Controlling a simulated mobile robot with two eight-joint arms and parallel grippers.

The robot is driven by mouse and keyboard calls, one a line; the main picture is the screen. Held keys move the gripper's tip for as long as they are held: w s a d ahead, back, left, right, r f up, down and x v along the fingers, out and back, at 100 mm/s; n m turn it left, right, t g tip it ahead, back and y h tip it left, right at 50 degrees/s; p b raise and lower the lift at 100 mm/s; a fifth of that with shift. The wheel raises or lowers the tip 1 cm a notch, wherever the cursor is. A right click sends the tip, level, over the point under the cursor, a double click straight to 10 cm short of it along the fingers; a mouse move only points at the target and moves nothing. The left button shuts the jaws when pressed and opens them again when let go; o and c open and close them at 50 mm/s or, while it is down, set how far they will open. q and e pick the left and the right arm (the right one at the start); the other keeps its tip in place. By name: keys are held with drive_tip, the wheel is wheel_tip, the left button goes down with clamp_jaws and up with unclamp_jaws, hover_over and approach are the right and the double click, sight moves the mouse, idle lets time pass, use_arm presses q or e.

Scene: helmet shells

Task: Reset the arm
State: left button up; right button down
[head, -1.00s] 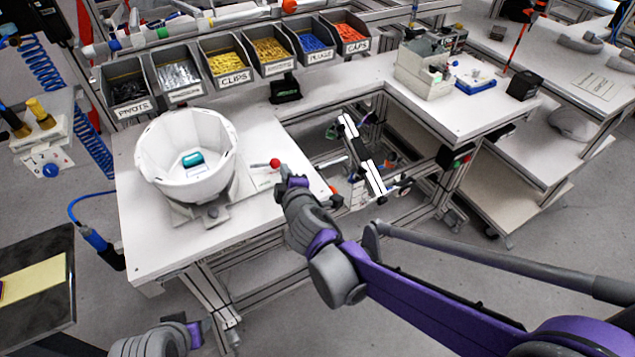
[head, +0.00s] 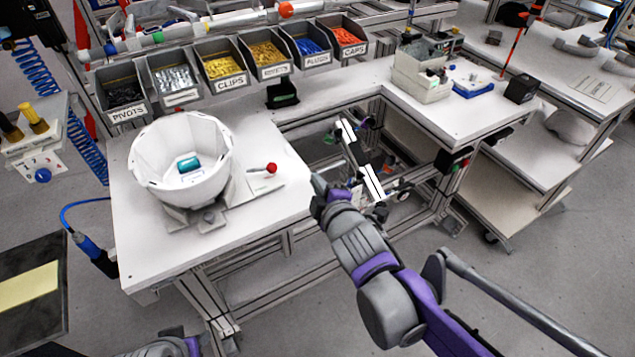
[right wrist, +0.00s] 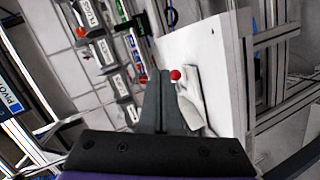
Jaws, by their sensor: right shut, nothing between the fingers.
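My right gripper (head: 318,186) is in the middle of the head view, just off the right edge of the white workbench (head: 262,225). In the right wrist view its fingers (right wrist: 160,85) are together with nothing between them. The white helmet shell (head: 160,160) sits in its holder on the bench, to the left of my right gripper and apart from it. A teal piece (head: 189,163) lies inside the shell. Part of my left arm shows at the bottom left edge of the head view; I cannot make out its fingertips.
A red-knobbed lever (head: 271,168) stands by the holder, between the shell and my right gripper; its knob also shows in the right wrist view (right wrist: 175,74). Labelled bins, including CLIPS (head: 230,83), line the bench's back. A grey machine (head: 420,75) stands on the right-hand bench.

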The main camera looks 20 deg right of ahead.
drive_tip(key=s+d+f+m+g, duration=0.2)
drive_tip(key=s+f+m+g, duration=0.2)
drive_tip(key=s+f+m, duration=0.3)
drive_tip(key=s+d+f+m+g, duration=0.2)
drive_tip(key=s+f+m+g, duration=0.3)
drive_tip(key=s, duration=0.8)
wheel_tip(320, 180, down, 2)
drive_tip(key=m, duration=0.2)
drive_tip(key=shift+s+d+m+h, duration=0.2)
drive_tip(key=shift+m+h, duration=0.2)
drive_tip(key=shift+a, duration=0.1)
